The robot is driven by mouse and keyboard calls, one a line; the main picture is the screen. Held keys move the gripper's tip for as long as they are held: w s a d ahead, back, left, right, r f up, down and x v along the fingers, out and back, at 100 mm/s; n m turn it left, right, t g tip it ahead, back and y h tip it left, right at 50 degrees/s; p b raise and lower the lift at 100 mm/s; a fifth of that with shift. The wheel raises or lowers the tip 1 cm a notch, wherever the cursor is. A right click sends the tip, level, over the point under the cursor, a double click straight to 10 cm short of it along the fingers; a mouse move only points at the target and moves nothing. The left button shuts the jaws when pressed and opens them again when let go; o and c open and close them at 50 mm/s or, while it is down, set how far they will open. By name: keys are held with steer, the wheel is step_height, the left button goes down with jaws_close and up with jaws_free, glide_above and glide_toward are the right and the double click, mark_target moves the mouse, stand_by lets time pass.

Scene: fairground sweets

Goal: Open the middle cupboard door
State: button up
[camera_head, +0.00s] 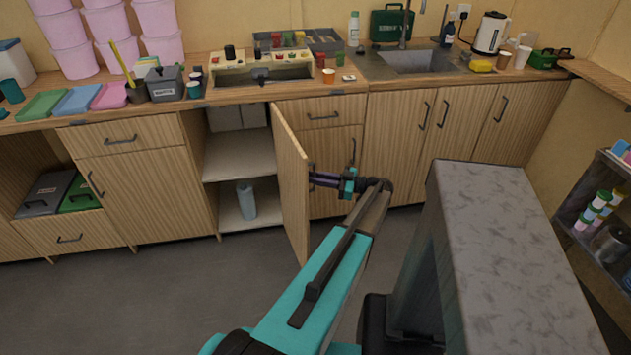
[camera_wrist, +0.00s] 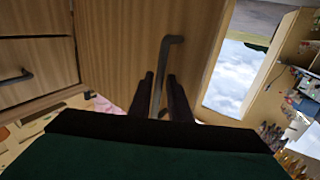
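The middle cupboard door (camera_head: 291,183) is a wooden panel that stands swung far open, jutting out from the counter. Its inside shelves (camera_head: 240,155) show to its left. My gripper (camera_head: 313,176) is at the door's outer face, on its right side. In the wrist view the dark bar handle (camera_wrist: 167,62) runs between the two fingers of my gripper (camera_wrist: 161,78). The fingers look parted, with narrow gaps to the bar on both sides. Whether either finger touches the bar cannot be made out. The door's outer face (camera_wrist: 120,50) fills the area behind the handle.
The cupboard holds grey boxes (camera_head: 237,116) and a pale blue cylinder (camera_head: 245,201). A grey-topped block (camera_head: 490,225) stands in the right foreground. The floor (camera_head: 150,285) at the left front is clear.

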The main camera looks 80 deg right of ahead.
steer(key=s+a+b, duration=0.1)
steer(key=s+b, duration=0.1)
steer(key=s, duration=1.1)
steer(key=shift+s, duration=0.4)
steer(key=shift+a, duration=0.1)
